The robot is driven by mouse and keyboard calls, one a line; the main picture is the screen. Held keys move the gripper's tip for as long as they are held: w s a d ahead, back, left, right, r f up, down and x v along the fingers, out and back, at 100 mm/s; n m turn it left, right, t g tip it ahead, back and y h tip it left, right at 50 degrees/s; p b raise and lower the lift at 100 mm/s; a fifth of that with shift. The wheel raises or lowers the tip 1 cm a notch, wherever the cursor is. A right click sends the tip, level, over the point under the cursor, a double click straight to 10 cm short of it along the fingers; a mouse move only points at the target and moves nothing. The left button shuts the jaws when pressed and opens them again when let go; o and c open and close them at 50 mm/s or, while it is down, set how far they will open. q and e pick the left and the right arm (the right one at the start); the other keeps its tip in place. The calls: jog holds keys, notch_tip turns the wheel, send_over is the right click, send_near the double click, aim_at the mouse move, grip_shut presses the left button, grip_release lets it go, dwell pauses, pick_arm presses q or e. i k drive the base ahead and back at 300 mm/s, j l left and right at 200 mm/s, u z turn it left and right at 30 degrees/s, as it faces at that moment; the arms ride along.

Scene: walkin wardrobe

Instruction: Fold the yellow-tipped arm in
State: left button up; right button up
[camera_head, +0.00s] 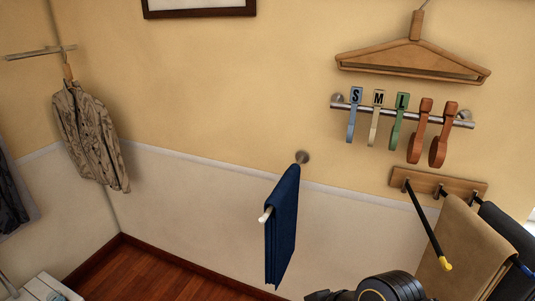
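The yellow-tipped arm (425,225) is a thin black rod on the wooden wall mount (440,184) at the right. It sticks out from the wall, down and to the right in the picture, and is bare. Its yellow tip (445,264) hangs free in front of a tan cloth (465,245). A black rounded part of my own arm shows at the bottom edge, below and left of the yellow tip and apart from it. No fingertips of either gripper show.
A blue towel (282,225) hangs on a peg to the left. Above are a clip rail (455,121) and a wooden hanger (410,55).

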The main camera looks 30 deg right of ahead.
aim_at(446, 266)
jog(key=z, duration=2.2)
jog(key=i+l+z, duration=0.1)
jog(key=i, duration=0.25)
